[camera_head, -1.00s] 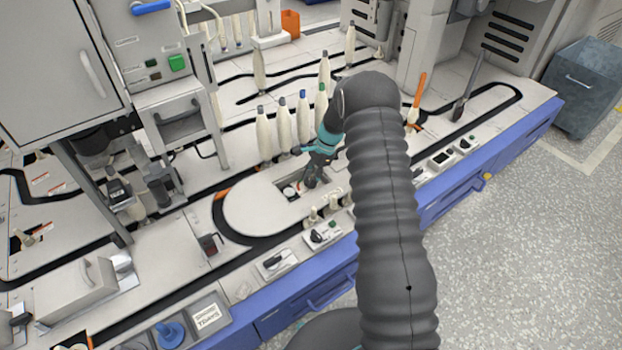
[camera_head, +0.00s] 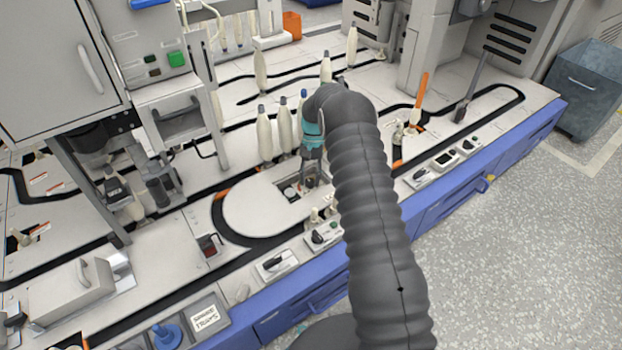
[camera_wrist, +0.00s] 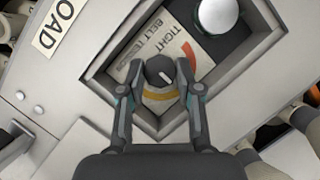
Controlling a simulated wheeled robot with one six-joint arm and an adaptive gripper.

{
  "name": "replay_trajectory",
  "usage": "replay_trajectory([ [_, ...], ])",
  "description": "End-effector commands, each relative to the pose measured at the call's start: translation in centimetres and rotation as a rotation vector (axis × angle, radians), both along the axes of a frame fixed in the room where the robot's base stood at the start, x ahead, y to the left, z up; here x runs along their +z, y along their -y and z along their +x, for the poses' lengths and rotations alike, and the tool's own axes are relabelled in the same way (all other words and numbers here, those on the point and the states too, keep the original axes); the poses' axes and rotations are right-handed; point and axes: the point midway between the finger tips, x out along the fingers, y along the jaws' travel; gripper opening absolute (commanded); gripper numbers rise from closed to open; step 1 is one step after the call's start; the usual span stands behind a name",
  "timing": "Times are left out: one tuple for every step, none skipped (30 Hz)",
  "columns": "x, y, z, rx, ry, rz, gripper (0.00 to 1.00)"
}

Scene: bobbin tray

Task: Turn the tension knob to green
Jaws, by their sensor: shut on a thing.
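The tension knob (camera_wrist: 158,76) is small, dark and round, with a short white pointer line, in the wrist view. It sits in a recessed panel (camera_wrist: 125,66) lettered "TIGHT" and "BELT TENSION". A yellow-orange arc (camera_wrist: 161,95) shows just below the knob and a red patch (camera_wrist: 189,53) to its upper right; no green part of the dial is visible. My gripper (camera_wrist: 160,70) is shut on the knob, one finger on each side. In the head view my gripper (camera_head: 308,182) points down into the recess, and the knob itself cannot be made out.
A pale round button (camera_wrist: 215,12) lies in the same recess, up and right of the knob. Several tall bobbins (camera_head: 264,135) stand behind the rounded white island (camera_head: 250,207). Small switch boxes (camera_head: 277,264) line the front edge. A "LOAD" label (camera_wrist: 58,26) shows at upper left.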

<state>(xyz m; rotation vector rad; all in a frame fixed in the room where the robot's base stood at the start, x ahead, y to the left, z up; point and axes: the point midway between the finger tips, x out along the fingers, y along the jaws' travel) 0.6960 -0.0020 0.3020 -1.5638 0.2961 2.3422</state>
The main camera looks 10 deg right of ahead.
Motion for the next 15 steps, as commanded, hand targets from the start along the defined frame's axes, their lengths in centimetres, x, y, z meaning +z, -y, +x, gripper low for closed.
replay_trajectory([
  [-0.05, -0.06, 0.09, 0.038, 0.002, -0.001, 0.0],
  [-0.05, -0.08, 0.1, 0.061, 0.002, 0.0, 0.0],
  [-0.05, -0.08, 0.1, 0.092, 0.003, -0.001, 0.0],
  [-0.06, -0.09, 0.1, 0.113, 0.002, -0.002, 0.0],
  [-0.05, -0.11, 0.09, 0.134, 0.002, 0.0, 0.0],
  [-0.05, -0.15, 0.09, 0.159, 0.002, -0.001, 0.0],
  [-0.04, -0.16, 0.09, 0.178, 0.002, 0.0, 0.0],
  [-0.04, -0.16, 0.09, 0.196, 0.002, -0.001, 0.0],
  [-0.03, -0.18, 0.09, 0.217, 0.002, 0.0, 0.0],
  [-0.03, -0.2, 0.1, 0.231, 0.002, 0.0, 0.0],
  [-0.02, -0.21, 0.11, 0.244, 0.002, 0.0, 0.0],
  [-0.02, -0.21, 0.11, 0.261, 0.002, 0.0, 0.0],
  [-0.02, -0.2, 0.1, 0.272, 0.002, -0.001, 0.0],
  [-0.01, -0.19, 0.11, 0.282, 0.002, -0.001, 0.0],
  [-0.02, -0.19, 0.11, 0.293, 0.002, 0.0, 0.0],
])
